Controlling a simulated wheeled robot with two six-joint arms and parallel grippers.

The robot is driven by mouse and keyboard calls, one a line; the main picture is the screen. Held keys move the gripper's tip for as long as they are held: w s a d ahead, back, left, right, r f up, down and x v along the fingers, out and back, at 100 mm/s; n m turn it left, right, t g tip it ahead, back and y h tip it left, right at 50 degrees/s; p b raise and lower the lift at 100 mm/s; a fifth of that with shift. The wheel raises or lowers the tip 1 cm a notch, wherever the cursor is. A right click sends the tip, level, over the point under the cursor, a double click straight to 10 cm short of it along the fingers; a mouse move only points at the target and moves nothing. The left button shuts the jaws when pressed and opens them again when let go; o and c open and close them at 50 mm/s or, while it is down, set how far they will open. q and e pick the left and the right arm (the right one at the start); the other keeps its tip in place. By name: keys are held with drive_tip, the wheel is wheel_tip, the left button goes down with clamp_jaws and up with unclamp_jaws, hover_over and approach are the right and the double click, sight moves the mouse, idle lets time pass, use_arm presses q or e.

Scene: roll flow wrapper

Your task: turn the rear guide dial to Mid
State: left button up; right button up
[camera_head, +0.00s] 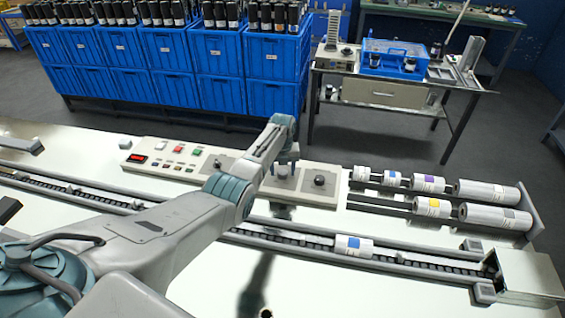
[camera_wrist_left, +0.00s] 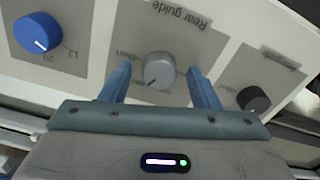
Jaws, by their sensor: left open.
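The rear guide dial (camera_wrist_left: 159,70) is a grey round knob on a grey plate lettered "Rear guide", which reads upside down in the left wrist view. Its dark pointer mark faces the lower left there, on the side of a small label that is too blurred to read surely. My left gripper (camera_wrist_left: 157,78) is open, with one blue-grey finger on each side of the dial. I cannot tell whether the fingers touch it. In the head view my left gripper (camera_head: 285,158) is over the control panel (camera_head: 331,197) and largely covers the dial. My right gripper is out of view.
A blue knob (camera_wrist_left: 37,34) and a black knob (camera_wrist_left: 254,99) flank the dial. The panel also has a red display (camera_head: 137,158) and push buttons. Rolls (camera_head: 487,192) lie to the right. A conveyor track carries a white and blue pack (camera_head: 353,246) in front.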

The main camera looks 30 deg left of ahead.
sight(282, 172)
use_arm(q)
wheel_tip(282, 172, up, 10)
drive_tip(key=b, duration=0.1)
drive_tip(key=shift+r+b, duration=0.2)
drive_tip(key=shift+b, duration=0.2)
